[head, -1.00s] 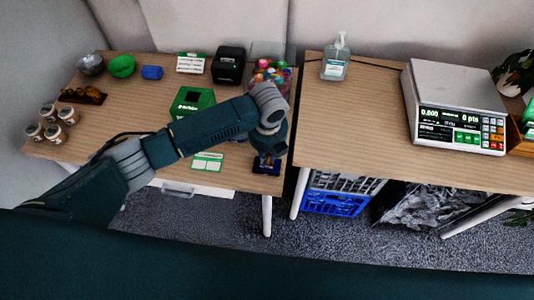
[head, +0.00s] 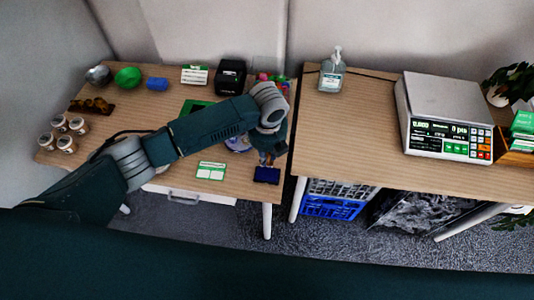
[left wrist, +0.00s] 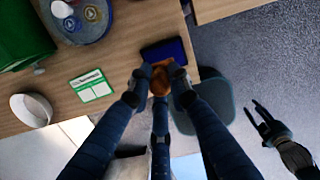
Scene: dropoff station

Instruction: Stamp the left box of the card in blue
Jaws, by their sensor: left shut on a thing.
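My left gripper (left wrist: 160,76) is shut on a stamp with an orange-brown handle (left wrist: 160,86). It holds the stamp close beside the blue ink pad (left wrist: 166,50), which lies near the table's right front corner. The pad also shows in the head view (head: 267,175), just below the gripper (head: 268,150). The stamp's face is hidden. The white and green card (head: 211,170) lies flat left of the pad, and also shows in the left wrist view (left wrist: 92,86). No blue mark can be made out on it. My right gripper (left wrist: 266,124) is open and empty over the floor.
A round grey tray (left wrist: 98,30) and a green box (left wrist: 20,38) stand behind the card. Several jars (head: 66,143) stand at the left. A gap separates this table from the one with the scale (head: 450,105).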

